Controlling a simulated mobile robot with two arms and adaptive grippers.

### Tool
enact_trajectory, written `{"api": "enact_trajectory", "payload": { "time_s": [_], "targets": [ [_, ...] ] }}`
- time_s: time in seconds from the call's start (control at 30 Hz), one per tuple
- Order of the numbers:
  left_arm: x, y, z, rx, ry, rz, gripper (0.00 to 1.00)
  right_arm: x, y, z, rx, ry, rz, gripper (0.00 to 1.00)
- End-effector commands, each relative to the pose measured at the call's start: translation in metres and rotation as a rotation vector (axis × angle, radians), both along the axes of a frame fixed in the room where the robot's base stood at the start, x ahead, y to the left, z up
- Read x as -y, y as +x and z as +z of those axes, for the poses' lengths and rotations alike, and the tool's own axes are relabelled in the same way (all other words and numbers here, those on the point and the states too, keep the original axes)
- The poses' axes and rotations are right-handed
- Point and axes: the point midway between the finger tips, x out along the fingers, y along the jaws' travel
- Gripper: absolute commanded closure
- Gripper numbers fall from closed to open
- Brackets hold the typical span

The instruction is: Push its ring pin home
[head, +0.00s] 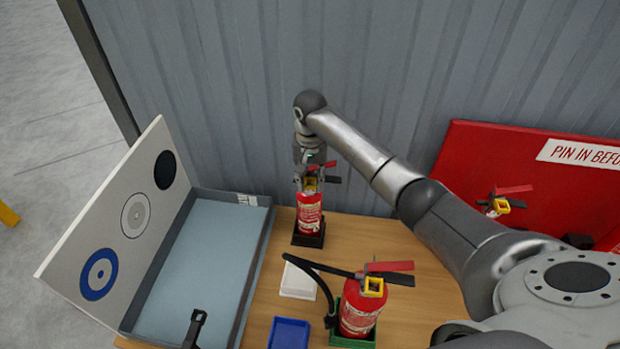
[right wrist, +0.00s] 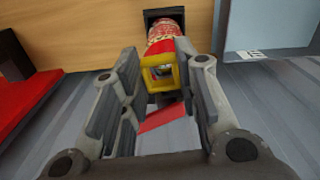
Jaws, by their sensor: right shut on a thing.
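A red fire extinguisher (head: 310,213) stands upright in a dark holder (head: 308,238) at the back of the wooden table, by the wall. My right gripper (head: 312,170) is at its top, shut on its yellow ring pin (right wrist: 158,73). In the right wrist view the two fingers of the right gripper (right wrist: 160,62) flank the yellow ring, with the red body (right wrist: 166,38) beyond and a red lever (right wrist: 160,116) below. How deep the pin sits is hidden.
Another extinguisher (head: 360,310) with a black hose stands in a green holder in front. A blue tray (head: 288,333) and a white block (head: 298,280) are nearby. A large shallow box (head: 265,225) with a target panel (head: 135,215) is left; a red sign board (head: 540,165) is right.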

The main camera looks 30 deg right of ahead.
Motion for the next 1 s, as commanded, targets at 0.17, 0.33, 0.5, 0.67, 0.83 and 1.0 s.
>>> {"api": "enact_trajectory", "payload": {
  "time_s": [0.17,0.33,0.5,0.67,0.83,1.0],
  "targets": [
    [0.000,0.000,0.000,0.000,0.000,0.000,1.00,0.001,0.001,0.000,0.000,0.000,-0.001,1.00],
    [0.000,0.000,0.000,0.000,0.000,0.000,1.00,0.000,0.001,0.000,0.000,0.000,0.000,1.00],
    [0.000,0.000,0.000,0.000,0.000,0.000,1.00,0.000,0.001,0.000,0.001,0.001,0.000,0.53],
    [0.000,0.000,0.000,0.000,0.000,0.000,1.00,0.000,0.001,0.000,0.000,0.000,0.000,0.46],
    [-0.001,-0.001,0.000,-0.001,0.002,0.000,1.00,0.000,0.001,0.000,0.000,0.000,0.000,0.46],
    [-0.002,-0.001,0.000,-0.002,0.002,0.000,1.00,0.000,0.001,0.011,0.001,0.000,0.000,0.46]
  ]
}}
